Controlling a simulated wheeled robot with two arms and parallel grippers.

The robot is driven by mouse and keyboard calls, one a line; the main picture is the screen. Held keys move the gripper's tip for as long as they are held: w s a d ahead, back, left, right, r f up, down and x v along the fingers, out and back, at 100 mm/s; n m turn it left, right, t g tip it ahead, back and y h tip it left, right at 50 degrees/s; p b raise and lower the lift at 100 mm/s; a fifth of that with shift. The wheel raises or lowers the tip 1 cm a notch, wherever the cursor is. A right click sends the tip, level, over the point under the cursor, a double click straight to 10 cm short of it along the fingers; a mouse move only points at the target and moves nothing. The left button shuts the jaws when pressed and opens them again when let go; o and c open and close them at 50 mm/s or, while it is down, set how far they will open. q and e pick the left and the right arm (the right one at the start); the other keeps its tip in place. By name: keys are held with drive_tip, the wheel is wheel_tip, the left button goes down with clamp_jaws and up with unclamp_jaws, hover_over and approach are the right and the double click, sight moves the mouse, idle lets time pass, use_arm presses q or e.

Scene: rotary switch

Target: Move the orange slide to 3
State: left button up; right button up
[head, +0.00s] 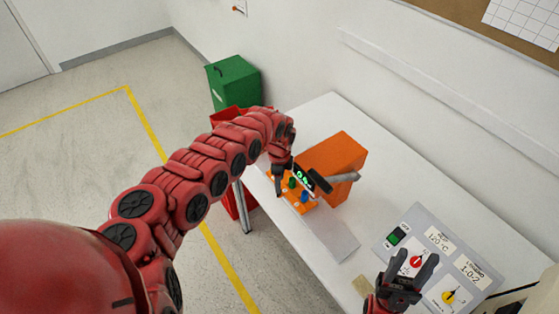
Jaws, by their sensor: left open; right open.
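An orange device (340,152) stands on the white table, with a low orange part (299,206) in front that carries small green and blue pieces. I cannot make out a separate orange slide or a 3 mark there; my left gripper covers part of this area. My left gripper (287,182) is over the left side of the low orange part, pointing down and open. I cannot tell whether it touches anything. My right gripper (413,264) is open and empty, in front of the grey control panel (418,218), well away from the orange device.
The control panel has a green switch (397,235), a red knob (416,262) and a yellow knob (449,297). A grey plate (330,235) lies in front of the orange device.

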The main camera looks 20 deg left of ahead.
use_arm(q)
wheel_tip(320, 180, up, 13)
drive_tip(key=b, duration=0.3)
drive_tip(key=shift+f, duration=0.15)
drive_tip(key=shift+s, duration=0.1)
